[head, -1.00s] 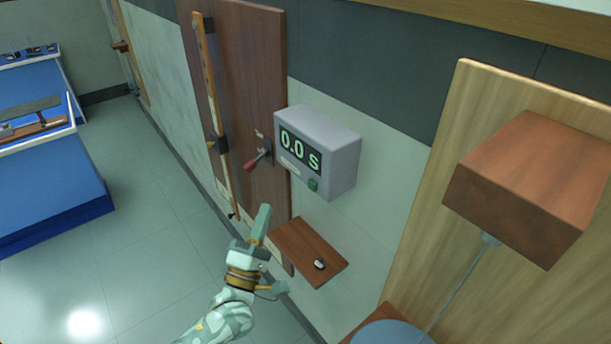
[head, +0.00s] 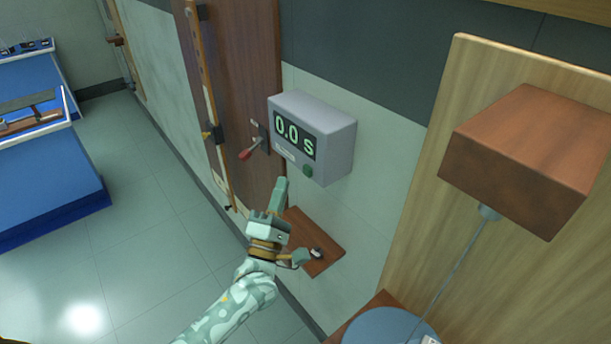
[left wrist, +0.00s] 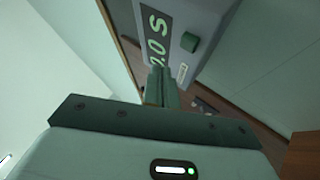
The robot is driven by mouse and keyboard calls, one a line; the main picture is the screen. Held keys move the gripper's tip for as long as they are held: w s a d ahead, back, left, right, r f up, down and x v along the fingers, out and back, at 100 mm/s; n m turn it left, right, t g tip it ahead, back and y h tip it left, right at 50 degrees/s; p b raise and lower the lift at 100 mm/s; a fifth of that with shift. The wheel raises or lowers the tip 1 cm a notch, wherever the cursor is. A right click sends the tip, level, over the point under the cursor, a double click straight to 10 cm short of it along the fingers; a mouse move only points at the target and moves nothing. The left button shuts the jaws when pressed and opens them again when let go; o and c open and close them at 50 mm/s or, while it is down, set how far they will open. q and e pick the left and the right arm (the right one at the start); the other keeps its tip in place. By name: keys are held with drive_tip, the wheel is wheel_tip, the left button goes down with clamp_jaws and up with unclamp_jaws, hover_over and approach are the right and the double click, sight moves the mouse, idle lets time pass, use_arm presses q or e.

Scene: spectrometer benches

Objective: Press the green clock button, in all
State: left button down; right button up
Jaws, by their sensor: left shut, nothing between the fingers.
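The grey clock box (head: 335,143) is mounted on the wall and its display reads 0.0 s. The green button (head: 307,171) is on the lower right of its front face. The button also shows in the left wrist view (left wrist: 189,42), above and right of my fingers. My left gripper (head: 282,184) is shut and empty, pointing up just below and left of the button, with a gap in the picture. In the left wrist view its fingers (left wrist: 162,84) overlap the lower end of the display. My right gripper is not in view.
A small brown shelf (head: 325,240) with a small object on it is below the clock, partly behind my gripper. A wooden block (head: 522,150) juts out at the right. Blue benches (head: 45,190) stand at far left.

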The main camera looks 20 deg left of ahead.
sight(303, 166)
use_arm(q)
drive_tip(key=shift+w+d+b, duration=0.15)
drive_tip(key=shift+w+d, duration=0.25)
drive_tip(key=shift+w, duration=0.25)
drive_tip(key=shift+w+d+b, duration=0.15)
drive_tip(key=shift+w+d, duration=0.2)
drive_tip(key=shift+w, duration=0.25)
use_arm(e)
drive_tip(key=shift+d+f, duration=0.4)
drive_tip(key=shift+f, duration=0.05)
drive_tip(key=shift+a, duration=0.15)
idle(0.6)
use_arm(q)
drive_tip(key=shift+w+d, duration=0.25)
drive_tip(key=shift+w, duration=0.1)
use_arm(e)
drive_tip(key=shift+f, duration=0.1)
use_arm(q)
drive_tip(key=shift+w+d, duration=0.25)
drive_tip(key=shift+w, duration=0.15)
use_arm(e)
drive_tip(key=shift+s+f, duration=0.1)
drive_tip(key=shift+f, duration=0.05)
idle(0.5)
use_arm(q)
drive_tip(key=shift+s+a, duration=0.5)
drive_tip(key=shift+s, duration=0.3)
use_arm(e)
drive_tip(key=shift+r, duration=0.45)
